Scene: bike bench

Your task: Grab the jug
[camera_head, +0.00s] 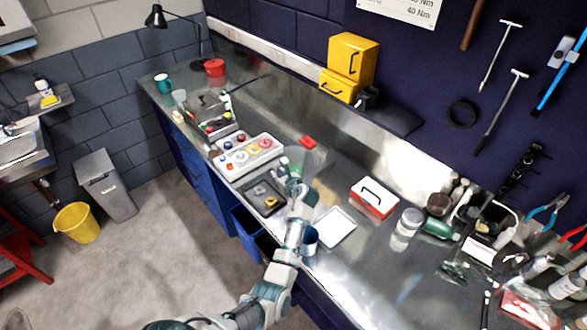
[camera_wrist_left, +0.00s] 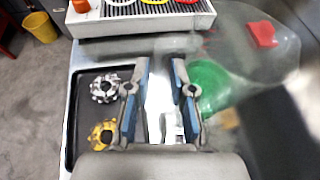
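A see-through jug (camera_head: 308,157) stands on the metal bench, just beyond my left gripper (camera_head: 287,177). In the left wrist view the jug (camera_wrist_left: 255,75) is blurred and clear, with a green patch (camera_wrist_left: 209,88) low inside it, right of the fingers. My left gripper (camera_wrist_left: 161,75) is open, its two blue-padded fingers apart. A pale strip shows between them; I cannot tell whether it is part of the jug or bench glare. The right finger overlaps the jug's near side in the picture. My right gripper is not in view.
A dark tray (camera_wrist_left: 85,132) holding a silver and a gold gear lies left of the fingers. A white rack (camera_head: 247,156) with coloured round pieces lies beyond. A red block (camera_head: 308,141), a white tray (camera_head: 334,227) and a red-and-white box (camera_head: 374,198) are nearby.

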